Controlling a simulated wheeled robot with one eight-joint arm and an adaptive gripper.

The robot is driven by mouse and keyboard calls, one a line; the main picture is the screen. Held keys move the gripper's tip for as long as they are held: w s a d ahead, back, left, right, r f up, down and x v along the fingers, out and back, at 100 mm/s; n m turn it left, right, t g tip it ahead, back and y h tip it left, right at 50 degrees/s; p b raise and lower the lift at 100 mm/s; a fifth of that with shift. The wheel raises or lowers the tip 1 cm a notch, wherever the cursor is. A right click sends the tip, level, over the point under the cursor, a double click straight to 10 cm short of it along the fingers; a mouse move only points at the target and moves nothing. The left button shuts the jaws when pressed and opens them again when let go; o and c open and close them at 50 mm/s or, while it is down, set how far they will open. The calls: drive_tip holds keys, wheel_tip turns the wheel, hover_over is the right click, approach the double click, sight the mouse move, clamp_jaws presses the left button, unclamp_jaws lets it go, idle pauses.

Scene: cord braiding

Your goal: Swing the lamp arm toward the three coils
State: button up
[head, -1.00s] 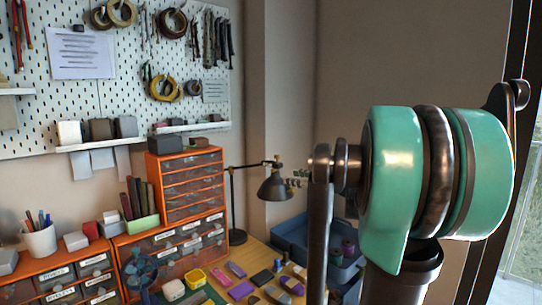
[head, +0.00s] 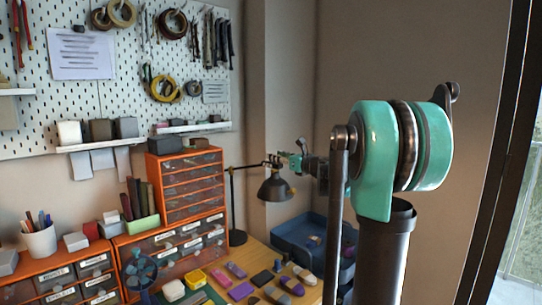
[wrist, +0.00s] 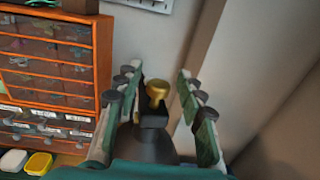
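The black desk lamp has a dome shade (head: 274,188), a thin post and a lamp arm (head: 250,165) reaching right from the post. My gripper (head: 283,160) is at the arm's shade end. In the wrist view the fingers of my gripper (wrist: 157,76) stand apart on both sides of the brass knob (wrist: 157,91) and black joint above the shade (wrist: 148,145). Gaps show on both sides, so it is open. I cannot pick out the three coils for certain; small purple and dark items sit in the blue tray (head: 290,232), partly hidden by my arm.
An orange drawer cabinet (head: 154,190) stands left of the lamp. Several small coloured items, such as a purple block (head: 240,291), lie on the wooden table. A pegboard (head: 125,55) with tape rolls and tools hangs behind. The wall rises close behind the lamp.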

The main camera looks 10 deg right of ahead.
drive_tip(key=shift+x, duration=2)
clamp_jaws()
